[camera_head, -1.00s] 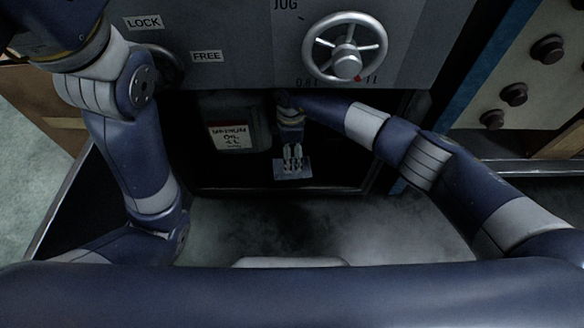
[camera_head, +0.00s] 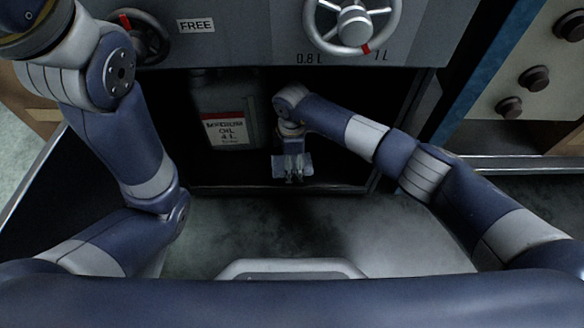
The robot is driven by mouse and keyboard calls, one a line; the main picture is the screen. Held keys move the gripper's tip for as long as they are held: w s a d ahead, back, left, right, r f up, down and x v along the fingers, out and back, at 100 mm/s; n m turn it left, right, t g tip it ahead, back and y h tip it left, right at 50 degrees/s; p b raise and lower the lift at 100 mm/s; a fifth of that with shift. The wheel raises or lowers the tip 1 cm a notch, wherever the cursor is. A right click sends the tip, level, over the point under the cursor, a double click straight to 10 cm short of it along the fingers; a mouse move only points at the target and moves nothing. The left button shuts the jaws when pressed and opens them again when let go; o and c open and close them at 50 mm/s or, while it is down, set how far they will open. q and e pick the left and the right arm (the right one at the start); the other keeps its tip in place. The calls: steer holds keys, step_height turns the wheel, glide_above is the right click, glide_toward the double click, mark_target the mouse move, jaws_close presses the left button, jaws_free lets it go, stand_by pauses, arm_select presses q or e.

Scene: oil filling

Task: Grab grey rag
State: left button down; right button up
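A small pale grey-blue piece, which looks like the grey rag (camera_head: 279,166), shows in the head view inside the dark open compartment below the grey panel. My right gripper (camera_head: 294,177) is at this rag, with its fingers over the middle of it. The fingers look close together, but they are too small and dark to tell whether they grip the cloth. My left arm rises along the left side, and its gripper is outside the picture.
An oil canister (camera_head: 229,121) with a red and white label stands in the compartment, left of my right gripper. The grey panel (camera_head: 250,40) with a handwheel (camera_head: 352,24) is just above. The compartment's front sill (camera_head: 240,190) runs below the rag.

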steer(key=c, duration=1.1)
steer(key=shift+o, duration=0.2)
steer(key=shift+r, duration=0.15)
